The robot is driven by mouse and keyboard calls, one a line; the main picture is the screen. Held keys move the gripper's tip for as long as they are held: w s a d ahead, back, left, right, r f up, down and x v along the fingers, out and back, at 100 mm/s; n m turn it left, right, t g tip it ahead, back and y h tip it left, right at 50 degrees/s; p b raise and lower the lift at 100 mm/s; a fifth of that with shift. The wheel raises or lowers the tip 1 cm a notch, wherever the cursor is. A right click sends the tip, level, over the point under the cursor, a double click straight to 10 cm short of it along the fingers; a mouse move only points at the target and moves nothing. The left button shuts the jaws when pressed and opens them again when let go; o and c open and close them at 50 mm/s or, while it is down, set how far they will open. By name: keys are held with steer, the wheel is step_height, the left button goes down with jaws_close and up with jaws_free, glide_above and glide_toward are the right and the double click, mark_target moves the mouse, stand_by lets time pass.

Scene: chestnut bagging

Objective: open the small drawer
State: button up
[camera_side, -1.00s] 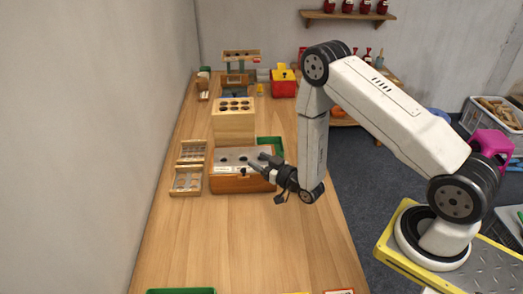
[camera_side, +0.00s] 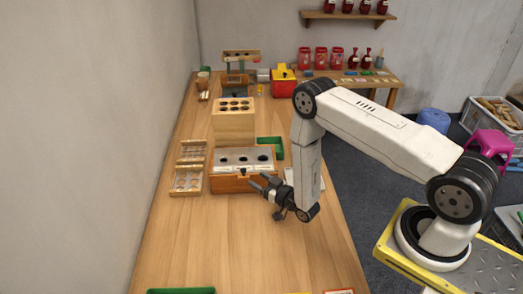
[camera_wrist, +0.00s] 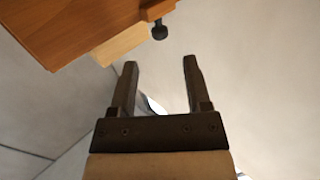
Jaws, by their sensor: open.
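The small drawer is in the wooden box with a grey top, and its reddish-brown front (camera_side: 228,186) faces the side camera. A small dark knob (camera_side: 243,172) sits on that front. In the wrist view the knob (camera_wrist: 159,31) sticks out from the wood (camera_wrist: 75,25), beyond my fingertips and nearly centred between them. My gripper (camera_side: 258,181) is open and empty at the right part of the drawer front. Both fingers of my gripper (camera_wrist: 160,65) show apart in the wrist view, with a gap to the knob. The drawer looks closed.
A wooden block with dark holes (camera_side: 234,128) stands behind the box. A green tray (camera_side: 270,148) lies at the box's back right. Light wooden trays (camera_side: 187,180) lie to its left.

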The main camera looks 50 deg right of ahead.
mark_target(245, 171)
steer(key=shift+w+r, duration=0.1)
steer(key=shift+w, duration=3.65)
jaws_close()
